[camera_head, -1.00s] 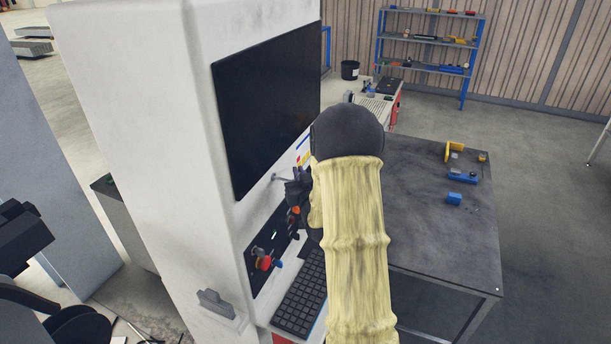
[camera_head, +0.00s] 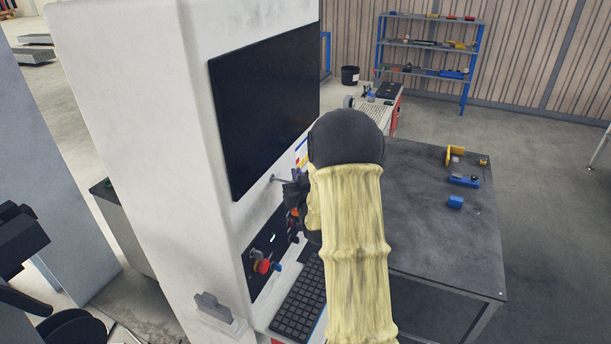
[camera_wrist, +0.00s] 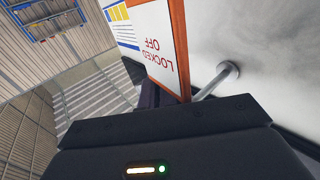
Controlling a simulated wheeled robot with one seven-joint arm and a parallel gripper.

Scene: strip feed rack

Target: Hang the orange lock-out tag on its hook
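The orange lock-out tag (camera_wrist: 166,56), with a white face reading "LOCKED OFF", shows edge-on in the wrist view. Its lower end is at my gripper (camera_wrist: 170,97), which appears shut on it; the fingertips are mostly hidden by the gripper body. The hook (camera_wrist: 216,81) is a pale metal peg on the white wall, just right of the tag. I cannot tell whether the tag's hole is around the peg. In the head view my gripper (camera_head: 293,192) is beside the hook (camera_head: 277,178), below the screen, with a bit of orange under it.
The white cabinet carries a dark screen (camera_head: 265,105), a red knob (camera_head: 262,266) on a control panel and a keyboard (camera_head: 298,305) below. A dark table (camera_head: 430,230) with blue and yellow parts stands to the right. A blue shelf rack (camera_head: 430,45) is at the back.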

